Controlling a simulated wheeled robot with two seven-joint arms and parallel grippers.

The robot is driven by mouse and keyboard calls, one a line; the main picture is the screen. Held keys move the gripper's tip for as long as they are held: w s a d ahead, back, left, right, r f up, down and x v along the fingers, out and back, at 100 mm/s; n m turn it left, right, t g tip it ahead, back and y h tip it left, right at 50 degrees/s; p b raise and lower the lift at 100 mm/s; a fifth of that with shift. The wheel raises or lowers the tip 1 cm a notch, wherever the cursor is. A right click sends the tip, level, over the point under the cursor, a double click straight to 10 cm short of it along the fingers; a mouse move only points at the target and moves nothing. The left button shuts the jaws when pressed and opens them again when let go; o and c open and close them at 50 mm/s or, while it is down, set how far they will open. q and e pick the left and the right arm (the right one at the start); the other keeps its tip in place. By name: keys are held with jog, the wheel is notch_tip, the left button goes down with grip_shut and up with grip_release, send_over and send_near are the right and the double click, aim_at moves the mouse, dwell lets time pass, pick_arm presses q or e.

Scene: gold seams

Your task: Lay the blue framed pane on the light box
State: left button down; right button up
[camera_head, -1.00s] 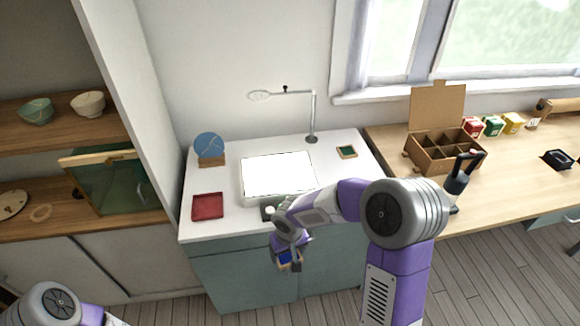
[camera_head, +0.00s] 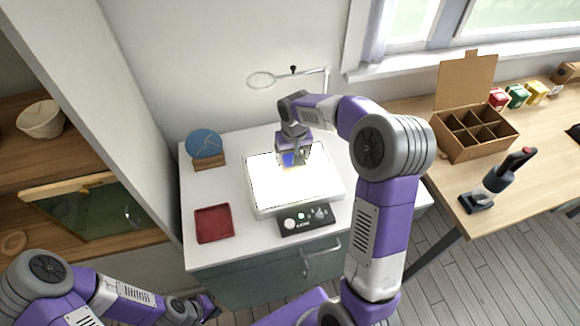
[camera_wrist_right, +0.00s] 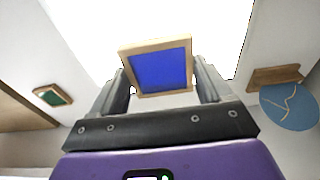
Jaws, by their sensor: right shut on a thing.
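The blue framed pane (camera_head: 289,159) has a pale wooden frame and is in my right gripper (camera_head: 293,163), over the back middle of the lit white light box (camera_head: 270,190). In the right wrist view the pane (camera_wrist_right: 158,69) sits between the two fingers of the gripper (camera_wrist_right: 165,82), with the bright light box (camera_wrist_right: 215,25) behind it. I cannot tell whether the pane touches the light box. My left gripper (camera_head: 209,307) is low at the front, away from the cabinet top; its fingers are too small to read.
A red tray (camera_head: 214,224) lies left of the light box. A blue disc (camera_head: 205,144) with gold seams stands on a wooden stand behind. A black control panel (camera_head: 306,219) is in front. A ring lamp (camera_head: 262,79) stands at the back. A small green framed pane (camera_wrist_right: 52,95) lies beside.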

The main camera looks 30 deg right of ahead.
aim_at(292, 174)
jog(key=shift+f+b, duration=0.6)
jog(key=shift+f, duration=2.3)
jog(key=shift+a, duration=0.1)
jog(key=shift+f, duration=0.2)
jog(key=o, duration=1)
jog(key=shift+o, duration=0.2)
jog(key=shift+r, duration=0.1)
jog(key=shift+r, duration=0.3)
jog(key=r+p, duration=0.1)
jog(key=r, duration=0.2)
jog(key=s+r, duration=0.1)
jog(key=r, duration=0.3)
jog(key=r+p, duration=0.1)
jog(key=r, duration=0.3)
jog(key=shift+s+a+r+p, duration=0.15)
jog(key=shift+r+p, duration=0.1)
jog(key=shift+p, duration=0.1)
